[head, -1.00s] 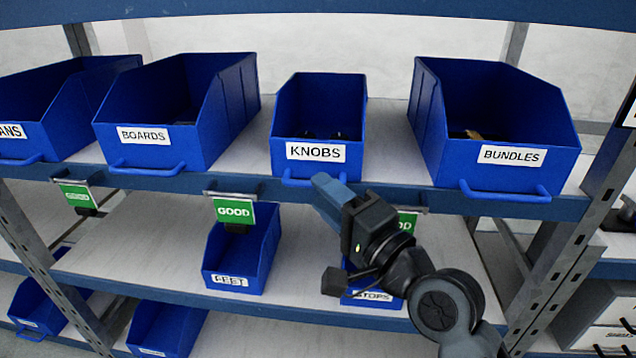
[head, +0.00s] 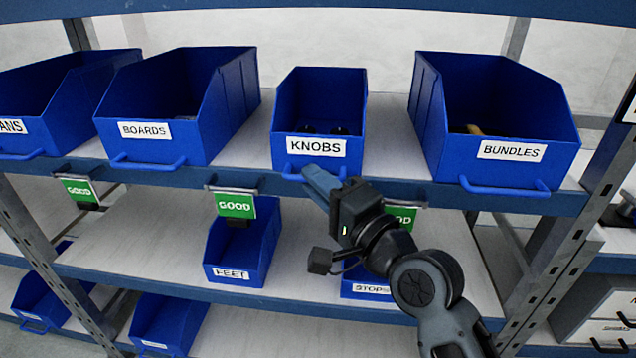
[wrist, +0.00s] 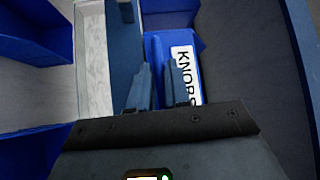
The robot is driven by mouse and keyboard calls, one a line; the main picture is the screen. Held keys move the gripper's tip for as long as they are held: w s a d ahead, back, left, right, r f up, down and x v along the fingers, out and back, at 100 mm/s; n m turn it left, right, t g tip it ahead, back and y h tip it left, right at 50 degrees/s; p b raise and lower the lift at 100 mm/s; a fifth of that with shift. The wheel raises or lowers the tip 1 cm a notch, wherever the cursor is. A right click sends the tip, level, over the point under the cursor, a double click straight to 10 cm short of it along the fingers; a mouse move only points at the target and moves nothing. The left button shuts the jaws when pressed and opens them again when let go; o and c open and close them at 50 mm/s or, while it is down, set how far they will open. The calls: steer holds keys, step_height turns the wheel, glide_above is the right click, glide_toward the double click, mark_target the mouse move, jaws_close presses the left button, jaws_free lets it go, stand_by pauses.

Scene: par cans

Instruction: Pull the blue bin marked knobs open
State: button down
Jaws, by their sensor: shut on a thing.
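The blue bin marked KNOBS (head: 319,128) stands on the upper shelf with its front at the shelf edge. It also shows in the wrist view (wrist: 187,38), its white label turned sideways. A few dark round items lie inside it. Its blue front handle (head: 291,175) sticks out below the label and is partly hidden by my fingers. My gripper (head: 309,172) is at the handle, coming from the lower right, and is shut on it. In the wrist view my two fingers (wrist: 157,75) stand either side of the handle, just beside the label.
The BOARDS bin (head: 150,150) stands to the left and the BUNDLES bin (head: 490,172) to the right, with bare shelf between. Green GOOD tags (head: 235,204) hang from the blue shelf edge. Smaller bins, one partly behind my arm, stand on the lower shelf.

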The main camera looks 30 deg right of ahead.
stand_by(0.4)
steer(key=s+a+p, duration=0.5)
steer(key=s+a, duration=0.2)
steer(key=s, duration=0.2)
steer(key=shift+s, duration=0.3)
steer(key=shift+f, duration=0.1)
steer(key=c, duration=1.2)
jaws_free()
steer(key=shift+o, duration=0.2)
steer(key=s+d+b, duration=0.1)
steer(key=s+b, duration=0.1)
steer(key=s, duration=0.5)
steer(key=shift+s+d+f, duration=0.2)
steer(key=shift+s+f, duration=0.1)
steer(key=shift+f, duration=0.15)
